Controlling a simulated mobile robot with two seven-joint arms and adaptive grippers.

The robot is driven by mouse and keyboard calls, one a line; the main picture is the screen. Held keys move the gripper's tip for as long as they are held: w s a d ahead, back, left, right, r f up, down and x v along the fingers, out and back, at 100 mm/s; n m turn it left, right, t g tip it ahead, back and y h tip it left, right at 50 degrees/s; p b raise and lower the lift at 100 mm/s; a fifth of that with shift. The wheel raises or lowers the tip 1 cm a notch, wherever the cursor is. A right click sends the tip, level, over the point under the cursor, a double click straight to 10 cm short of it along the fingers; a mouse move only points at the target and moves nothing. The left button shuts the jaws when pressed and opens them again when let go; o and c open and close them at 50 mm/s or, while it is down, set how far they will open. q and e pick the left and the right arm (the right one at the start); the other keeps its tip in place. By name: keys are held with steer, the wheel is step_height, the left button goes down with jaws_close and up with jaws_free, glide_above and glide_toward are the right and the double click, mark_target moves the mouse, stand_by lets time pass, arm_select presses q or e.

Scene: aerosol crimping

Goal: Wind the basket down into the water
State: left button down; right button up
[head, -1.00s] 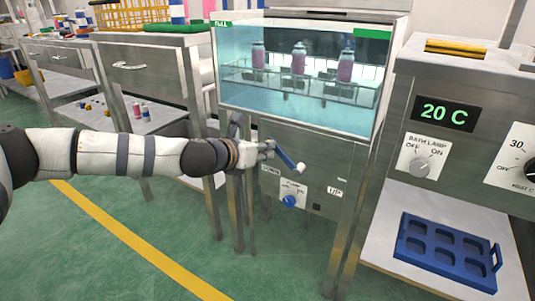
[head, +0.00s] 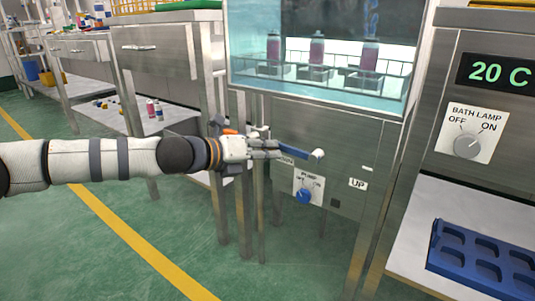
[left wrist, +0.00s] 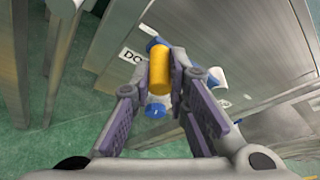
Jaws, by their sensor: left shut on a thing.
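The crank's blue arm (head: 294,152) lies almost level on the front of the steel water bath, with a white knob (head: 318,153) at its right end. My left gripper (head: 270,147) is at the crank's left end. In the left wrist view, its fingers are shut on the crank's orange grip (left wrist: 160,70). The wire basket (head: 316,74) hangs in the glass-fronted tank (head: 250,83), holding three upright pink cans (head: 317,52). The lower part of the tank looks teal; I cannot tell exactly where the water surface lies. My right gripper is not in view.
A bench with a blue tray (head: 485,260) stands at the right. A steel table (head: 165,75) stands close on the left.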

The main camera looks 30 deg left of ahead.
arm_select(q)
steer(key=shift+a+f, duration=0.15)
steer(key=shift+f, duration=0.3)
steer(key=c, duration=1.6)
jaws_free()
steer(key=shift+o, duration=0.2)
steer(key=shift+r, duration=0.1)
steer(key=shift+s+r, duration=0.1)
steer(key=shift+s, duration=0.15)
steer(key=v, duration=1.1)
steer(key=shift+s, duration=0.25)
steer(key=shift+a+r, duration=0.1)
